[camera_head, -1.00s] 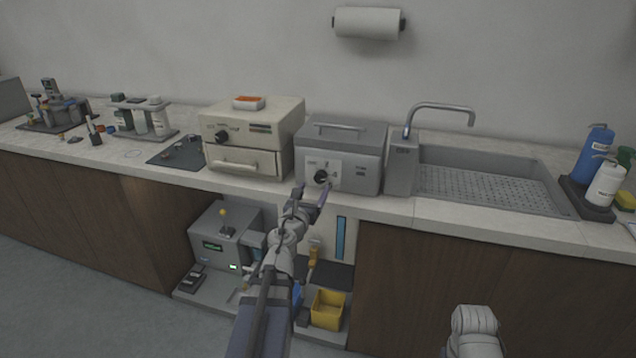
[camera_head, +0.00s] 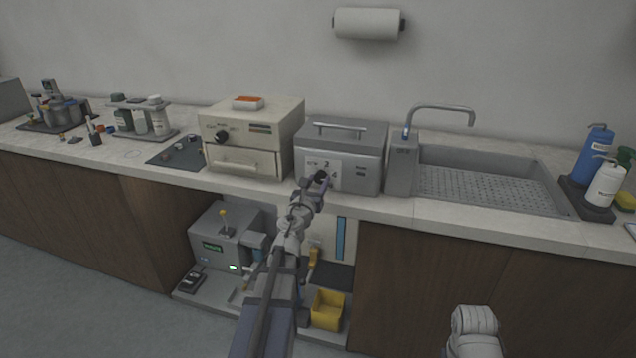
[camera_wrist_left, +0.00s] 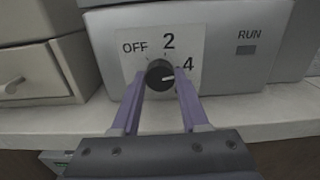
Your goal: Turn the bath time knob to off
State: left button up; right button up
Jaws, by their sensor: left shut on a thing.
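The grey bath box (camera_head: 356,142) with a handle on its lid stands on the counter. Its black bath time knob (camera_wrist_left: 160,75) is on a white dial plate marked OFF, 2 and 4. The knob's pale pointer line is toward the right, near the 4. The knob also shows in the head view (camera_head: 321,178), partly covered by my gripper. My left gripper (camera_wrist_left: 160,84) is shut on the knob, one purple finger on each side. The OFF mark is at the upper left of the dial. Of my right arm, only a pale part shows at the lower right; its gripper is out of view.
A cream oven (camera_head: 250,137) stands close left of the bath. A tap (camera_head: 440,106) and a sink (camera_head: 490,187) are to the right. Below the counter are a grey machine (camera_head: 226,240) and a yellow bin (camera_head: 327,309).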

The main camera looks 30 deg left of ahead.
pick_arm(q)
grip_shut()
jog(key=n, duration=0.5)
jog(key=shift+n, duration=0.4)
jog(key=n, duration=0.5)
jog(key=shift+n, duration=0.3)
jog(key=n, duration=1.2)
jog(key=shift+f, duration=0.1)
jog(key=shift+s+n, duration=0.1)
jog(key=shift+n, duration=0.2)
